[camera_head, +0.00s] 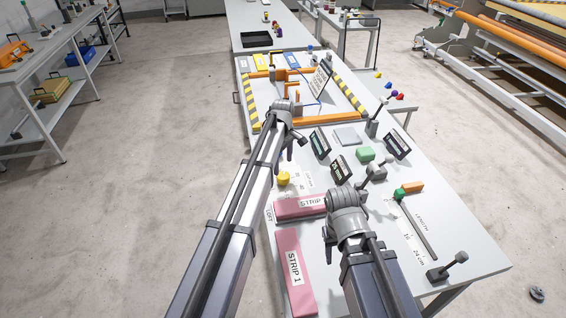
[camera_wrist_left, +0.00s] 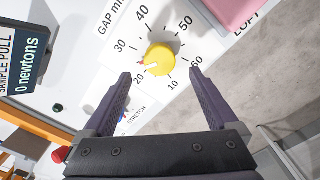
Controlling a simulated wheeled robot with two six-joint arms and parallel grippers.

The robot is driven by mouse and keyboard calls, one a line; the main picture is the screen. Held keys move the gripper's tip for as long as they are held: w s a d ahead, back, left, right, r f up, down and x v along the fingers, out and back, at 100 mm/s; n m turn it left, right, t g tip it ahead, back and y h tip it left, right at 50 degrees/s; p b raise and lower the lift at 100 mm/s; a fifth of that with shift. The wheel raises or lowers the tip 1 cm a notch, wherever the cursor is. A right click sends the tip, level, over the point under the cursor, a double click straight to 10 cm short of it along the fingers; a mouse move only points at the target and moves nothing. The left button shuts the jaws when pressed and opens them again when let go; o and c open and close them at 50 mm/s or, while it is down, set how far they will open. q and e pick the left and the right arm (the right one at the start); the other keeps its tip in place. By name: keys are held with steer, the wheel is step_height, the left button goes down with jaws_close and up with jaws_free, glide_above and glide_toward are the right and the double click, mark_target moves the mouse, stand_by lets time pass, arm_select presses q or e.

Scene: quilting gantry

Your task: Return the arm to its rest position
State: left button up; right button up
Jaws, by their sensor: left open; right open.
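My left arm reaches from the bottom of the head view over the white table, its wrist near the orange-framed station. My left gripper (camera_wrist_left: 160,75) is open and empty in the left wrist view. Its two dark fingers point towards a yellow dial knob (camera_wrist_left: 160,59) on a scale marked "GAP mm", with nothing visible held between them. The knob also shows in the head view (camera_head: 283,179), beside the left arm. My right gripper (camera_head: 334,238) is over the pink strips, its fingers mostly hidden by its own wrist; it is open.
The orange frame (camera_head: 328,119) stands behind. Floor is clear at left.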

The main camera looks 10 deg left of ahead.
arm_select(q)
steer(key=shift+r+p, duration=0.35)
steer(key=shift+r, duration=0.45)
steer(key=shift+f, duration=0.1)
steer(key=s+d+m, duration=0.2)
steer(key=s, duration=0.3)
steer(key=s+d+m, duration=0.2)
steer(key=s+m, duration=0.1)
steer(key=s, duration=0.2)
steer(key=s+d+m, duration=0.2)
steer(key=s, duration=0.4)
steer(key=shift+d+y, duration=0.3)
steer(key=shift+d, duration=0.05)
steer(key=s+d+m, duration=0.3)
steer(key=s+m, duration=0.7)
steer(key=s, duration=0.7)
steer(key=shift+s+y, duration=0.3)
